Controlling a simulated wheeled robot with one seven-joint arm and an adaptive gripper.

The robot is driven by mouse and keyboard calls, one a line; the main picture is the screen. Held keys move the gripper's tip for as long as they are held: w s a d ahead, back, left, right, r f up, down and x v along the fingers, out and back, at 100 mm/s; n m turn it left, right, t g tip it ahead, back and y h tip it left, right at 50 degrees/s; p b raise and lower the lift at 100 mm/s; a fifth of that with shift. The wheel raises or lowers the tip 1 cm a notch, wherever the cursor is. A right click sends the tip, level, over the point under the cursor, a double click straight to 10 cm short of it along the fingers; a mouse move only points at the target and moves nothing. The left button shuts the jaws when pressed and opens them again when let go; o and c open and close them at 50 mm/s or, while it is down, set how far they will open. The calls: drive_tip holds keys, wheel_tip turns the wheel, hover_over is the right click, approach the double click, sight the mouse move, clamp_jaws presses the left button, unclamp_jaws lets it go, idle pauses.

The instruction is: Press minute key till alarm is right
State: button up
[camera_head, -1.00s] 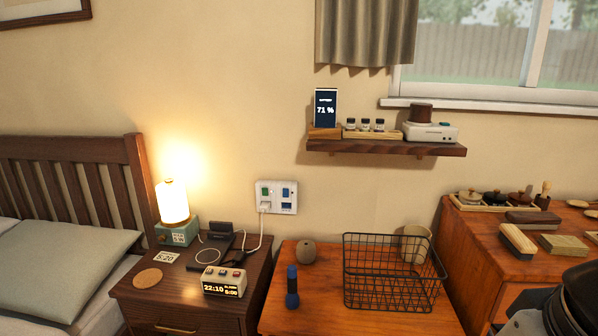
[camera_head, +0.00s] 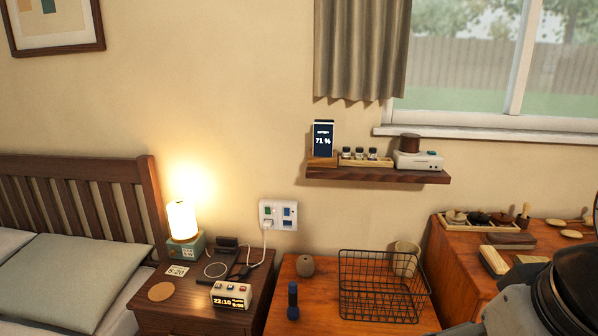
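A small alarm clock (camera_head: 231,295) with a pale top and several coloured keys stands on the nightstand (camera_head: 185,318). Its lit display reads 22:10, with a smaller alarm time that is too blurred to read surely. Which key is the minute key cannot be read from here. A white card (camera_head: 177,270) that seems to read 5:20 lies behind and left of the clock. Dark and grey parts of my arm show at the lower right, well apart from the clock. My gripper's fingers are not in view.
A lit lamp (camera_head: 182,220), a charging stand with cables and a round coaster (camera_head: 161,291) share the nightstand. A dark blue torch (camera_head: 293,300) and a wire basket (camera_head: 382,287) stand on the cabinet to its right. A wall shelf (camera_head: 378,175) hangs above.

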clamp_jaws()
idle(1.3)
